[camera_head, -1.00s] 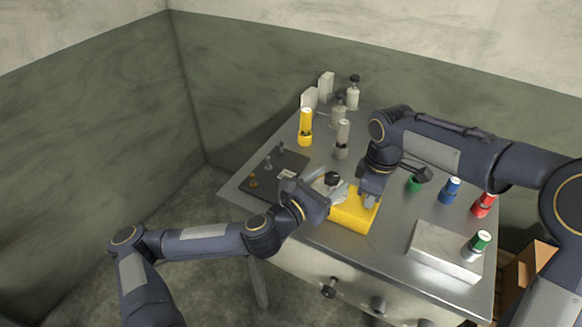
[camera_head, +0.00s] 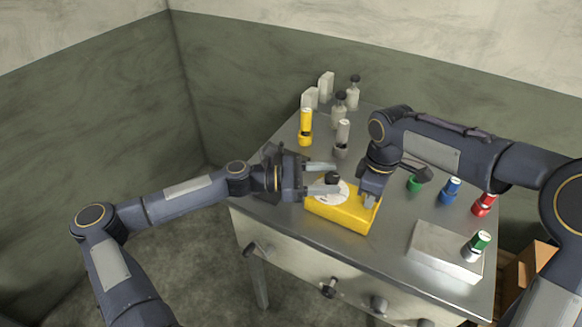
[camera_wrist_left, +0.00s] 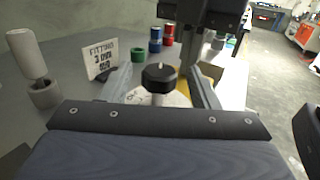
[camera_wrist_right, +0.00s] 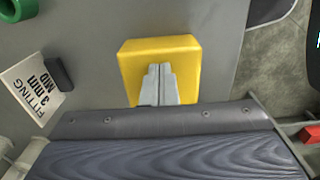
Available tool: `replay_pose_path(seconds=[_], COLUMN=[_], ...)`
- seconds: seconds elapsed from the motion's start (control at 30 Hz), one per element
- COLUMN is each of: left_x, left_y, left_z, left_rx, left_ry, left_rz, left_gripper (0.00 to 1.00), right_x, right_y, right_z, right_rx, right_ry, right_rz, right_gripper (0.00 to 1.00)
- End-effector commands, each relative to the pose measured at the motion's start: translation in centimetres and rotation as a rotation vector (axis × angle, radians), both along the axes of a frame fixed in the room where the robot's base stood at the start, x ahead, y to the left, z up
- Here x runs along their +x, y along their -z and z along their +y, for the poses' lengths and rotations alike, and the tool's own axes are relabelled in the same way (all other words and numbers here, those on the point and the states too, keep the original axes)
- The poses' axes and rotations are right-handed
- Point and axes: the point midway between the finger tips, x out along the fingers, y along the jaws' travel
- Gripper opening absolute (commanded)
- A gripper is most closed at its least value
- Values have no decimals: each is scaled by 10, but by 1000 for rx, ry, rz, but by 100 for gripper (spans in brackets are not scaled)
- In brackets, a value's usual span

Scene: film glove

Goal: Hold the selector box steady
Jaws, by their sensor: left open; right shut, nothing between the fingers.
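The selector box (camera_head: 341,213) is a yellow block on the metal table, with a pale round dial (camera_head: 327,196) and a black knob (camera_head: 332,178) on top. My left gripper (camera_head: 322,179) is open, with its fingers level on either side of the knob. In the left wrist view the black knob (camera_wrist_left: 159,77) stands between the two fingers; contact cannot be told. My right gripper (camera_head: 370,199) points down at the box's right end. In the right wrist view its closed fingers (camera_wrist_right: 158,82) lie over the yellow top, with nothing between them.
A card reading "FITTING 3 MIN MID" (camera_wrist_right: 34,85) stands beside the box. Yellow (camera_head: 305,127), green (camera_head: 414,184), blue (camera_head: 450,190) and red (camera_head: 484,205) cylinders stand around the table.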

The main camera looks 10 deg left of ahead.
Motion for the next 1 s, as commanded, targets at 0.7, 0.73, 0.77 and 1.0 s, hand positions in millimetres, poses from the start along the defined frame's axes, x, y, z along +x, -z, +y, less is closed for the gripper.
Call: replay_pose_path(seconds=[0.7, 0.73, 0.77, 1.0], left_x=[3, 4, 5, 7], left_y=[-2, -3, -3, -4], left_z=[81, 82, 83, 85], left_rx=[2, 2, 2, 3], left_ry=[241, 253, 263, 301], left_rz=[0, 0, 0, 2], left_gripper=[55, 55, 55, 55], right_x=[-3, -3, -3, -3], right_y=[8, 8, 8, 8], right_z=[-1, -1, -1, -2], right_rx=[-7, -7, -7, -7], right_ry=[-1, -1, -1, -1], right_rz=[15, 15, 15, 15], right_gripper=[0, 0, 0, 0])
